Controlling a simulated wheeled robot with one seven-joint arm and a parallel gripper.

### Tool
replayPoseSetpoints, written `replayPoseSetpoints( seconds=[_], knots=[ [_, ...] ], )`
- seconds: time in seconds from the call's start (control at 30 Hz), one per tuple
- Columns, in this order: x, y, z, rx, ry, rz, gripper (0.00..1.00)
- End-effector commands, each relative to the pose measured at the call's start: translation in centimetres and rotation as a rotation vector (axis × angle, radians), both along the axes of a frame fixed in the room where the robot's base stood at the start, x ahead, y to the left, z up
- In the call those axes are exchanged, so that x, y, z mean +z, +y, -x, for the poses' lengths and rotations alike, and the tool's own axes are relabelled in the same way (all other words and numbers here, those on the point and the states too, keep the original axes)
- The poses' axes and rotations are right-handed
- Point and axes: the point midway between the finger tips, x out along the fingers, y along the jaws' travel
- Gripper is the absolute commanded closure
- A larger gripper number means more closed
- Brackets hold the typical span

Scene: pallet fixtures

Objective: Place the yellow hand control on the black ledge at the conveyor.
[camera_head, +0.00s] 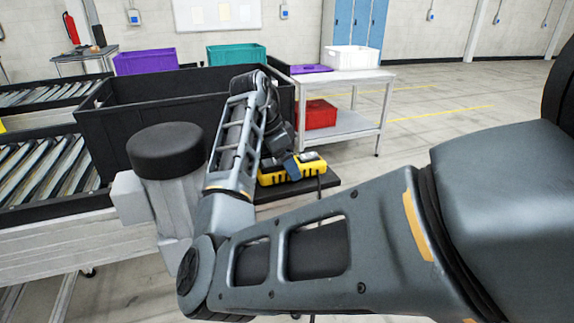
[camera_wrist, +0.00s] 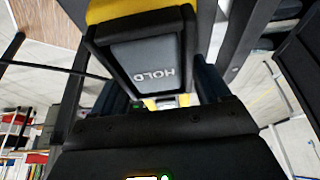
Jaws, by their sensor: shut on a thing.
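The yellow hand control (camera_head: 308,166) is at the black ledge (camera_head: 325,182), beside the conveyor. From this angle I cannot tell whether it rests on the ledge or hangs just above it. My gripper (camera_head: 289,163) comes down from above and is shut on the control; my arm hides part of the hold. In the wrist view the control (camera_wrist: 145,68) fills the upper middle, with a grey panel marked HOLD, a black frame and yellow edges. A dark cable runs down from the control's right side in the head view.
A large black crate (camera_head: 125,115) stands on the conveyor behind my arm. Roller tracks (camera_head: 38,165) run at the left. A grey table (camera_head: 372,76) behind holds a white crate (camera_head: 350,57) and, on its lower shelf, a red bin (camera_head: 316,115). The floor at right is open.

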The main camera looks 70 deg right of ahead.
Motion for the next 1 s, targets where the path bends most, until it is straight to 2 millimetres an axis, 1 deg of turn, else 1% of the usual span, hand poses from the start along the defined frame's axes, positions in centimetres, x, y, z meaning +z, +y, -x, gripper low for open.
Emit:
replayPoseSetpoints(
  seconds=[0.1,0.13,0.37,0.57,0.73,0.87,1.0],
  knots=[
    [-0.2,0.0,0.0,0.0,-0.001,0.001,0.75],
    [-0.3,0.0,0.0,0.0,0.0,0.0,0.23],
    [-0.2,0.0,0.0,0.0,0.0,0.0,0.01],
    [-0.2,0.0,0.0,0.0,0.0,0.0,0.0],
    [0.6,0.1,-0.2,0.0,-0.001,0.002,0.0],
    [2.5,0.6,-0.8,-0.001,-0.004,0.003,0.0],
    [5.2,1.4,-1.7,0.0,-0.004,0.001,0.0]
  ],
)
